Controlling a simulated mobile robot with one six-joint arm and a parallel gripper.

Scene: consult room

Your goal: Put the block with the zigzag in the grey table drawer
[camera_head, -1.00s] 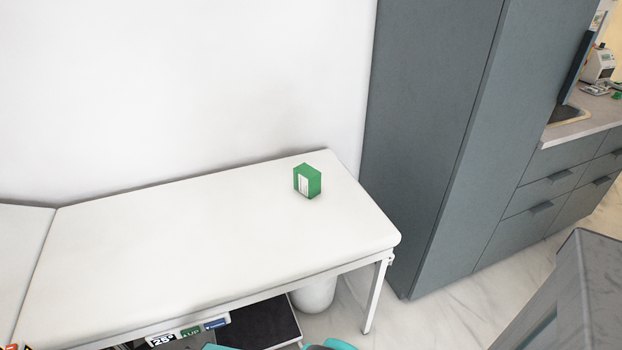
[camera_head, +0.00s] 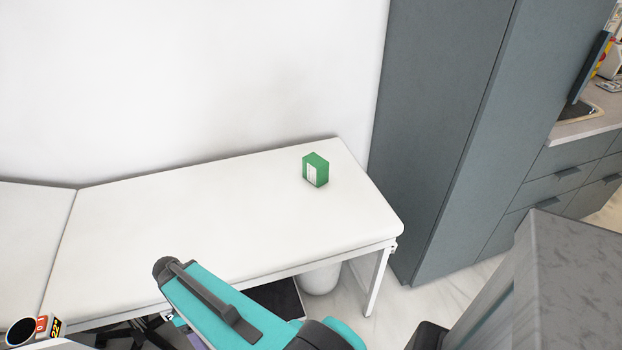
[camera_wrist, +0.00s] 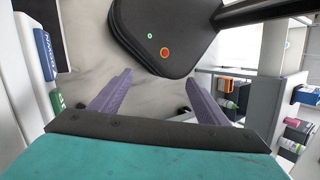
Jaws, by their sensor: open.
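A green block (camera_head: 318,175) with a white patch on its left face stands on the white examination couch (camera_head: 180,220), near its right end, in the head view. At this size I cannot make out a zigzag on it. My gripper shows in the wrist view (camera_wrist: 155,88) with its two purple fingers spread and nothing between them. In the head view my teal arm is in front of the couch's front edge, well short of the block. A grey cabinet or table (camera_head: 575,270) stands at the lower right; no open drawer shows on it.
A tall grey cupboard (camera_head: 430,130) stands right of the couch. A counter with drawers (camera_head: 560,185) is farther right. A white bin (camera_head: 320,279) is under the couch.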

